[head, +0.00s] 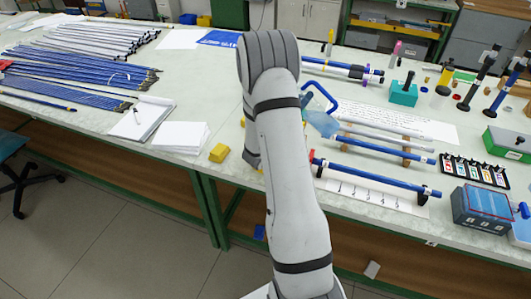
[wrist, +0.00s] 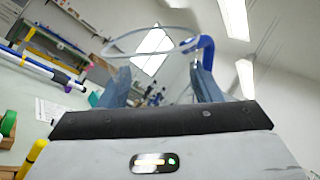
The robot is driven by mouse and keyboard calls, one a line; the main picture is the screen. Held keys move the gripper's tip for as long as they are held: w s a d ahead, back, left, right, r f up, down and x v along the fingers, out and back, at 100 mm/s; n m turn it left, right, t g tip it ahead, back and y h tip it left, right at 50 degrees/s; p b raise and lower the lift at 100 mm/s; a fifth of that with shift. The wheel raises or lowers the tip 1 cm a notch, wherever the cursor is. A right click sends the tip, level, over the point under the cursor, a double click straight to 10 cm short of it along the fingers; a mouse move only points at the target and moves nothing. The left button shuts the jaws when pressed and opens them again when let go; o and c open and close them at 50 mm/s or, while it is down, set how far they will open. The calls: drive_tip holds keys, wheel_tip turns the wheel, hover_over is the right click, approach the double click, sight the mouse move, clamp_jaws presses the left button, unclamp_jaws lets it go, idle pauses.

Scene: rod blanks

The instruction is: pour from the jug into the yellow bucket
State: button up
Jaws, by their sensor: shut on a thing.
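The jug shows in the wrist view as a clear round rim (wrist: 150,36) with a blue handle (wrist: 208,50), just beyond my fingertips. In the head view its pale blue clear body (head: 322,124) and blue handle loop (head: 320,96) stick out to the right of my arm, above the bench. My gripper (wrist: 160,82) is shut on the jug, one finger at each side. In the head view the gripper is mostly hidden behind my arm.
Blue rods (head: 385,178) lie on supports right of my arm. A teal block (head: 404,93), a green box (head: 508,143), a rack of small tiles (head: 475,170) and a blue-grey box (head: 482,207) stand farther right. Bundled rods (head: 75,75) cover the left bench. White paper (head: 180,136) lies near the front edge.

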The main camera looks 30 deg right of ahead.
drive_tip(key=shift+n, duration=0.3)
drive_tip(key=shift+f+n+t, duration=0.15)
drive_tip(key=shift+n+t, duration=0.15)
drive_tip(key=shift+t, duration=0.1)
drive_tip(key=shift+a, duration=0.1)
drive_tip(key=shift+f+n+t, duration=0.25)
drive_tip(key=shift+n+t, duration=0.05)
drive_tip(key=shift+n, duration=0.3)
drive_tip(key=shift+w+f+n+t+b, duration=0.1)
drive_tip(key=shift+f+n+t+b, duration=0.15)
drive_tip(key=shift+n+t+b, duration=0.55)
drive_tip(key=shift+f+n+t+b, duration=0.3)
drive_tip(key=shift+n+b, duration=0.1)
drive_tip(key=shift+b, duration=0.7)
idle(0.4)
drive_tip(key=shift+w+a+f+n+t+y+b, duration=0.1)
drive_tip(key=shift+f+n+t+y+b, duration=0.3)
drive_tip(key=shift+n+t+b, duration=0.5)
drive_tip(key=shift+w+a+f+n+t+y+b, duration=0.15)
drive_tip(key=shift+f+n+t+b, duration=0.45)
drive_tip(key=shift+n+b, duration=0.6)
idle(2.2)
